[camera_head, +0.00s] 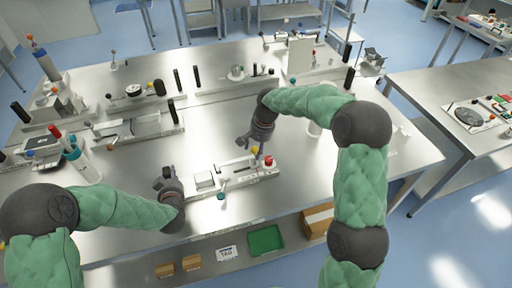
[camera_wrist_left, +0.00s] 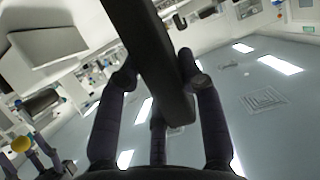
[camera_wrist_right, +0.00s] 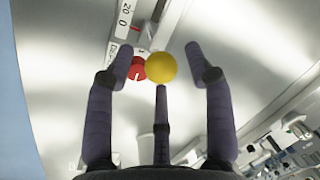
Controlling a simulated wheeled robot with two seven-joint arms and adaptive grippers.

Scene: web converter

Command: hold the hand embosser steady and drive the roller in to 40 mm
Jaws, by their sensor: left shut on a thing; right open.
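The hand embosser (camera_head: 222,179) is a pale device on the front middle of the metal table. A yellow ball (camera_head: 255,150) and a red knob (camera_head: 269,160) are at its right end. My left gripper (camera_head: 186,181) is at its left end, shut on a dark bar (camera_wrist_left: 158,65) that runs between its fingers in the left wrist view. My right gripper (camera_head: 256,143) is open above the right end. In the right wrist view the yellow ball (camera_wrist_right: 160,66) shows between its fingertips, with the red knob (camera_wrist_right: 137,69) and a scale (camera_wrist_right: 123,22) behind. I cannot single out the roller or read its setting.
A similar long pale fixture (camera_head: 125,128) stands further back left. A green tray (camera_head: 265,240) is on the shelf below. The right part of the table is mostly bare.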

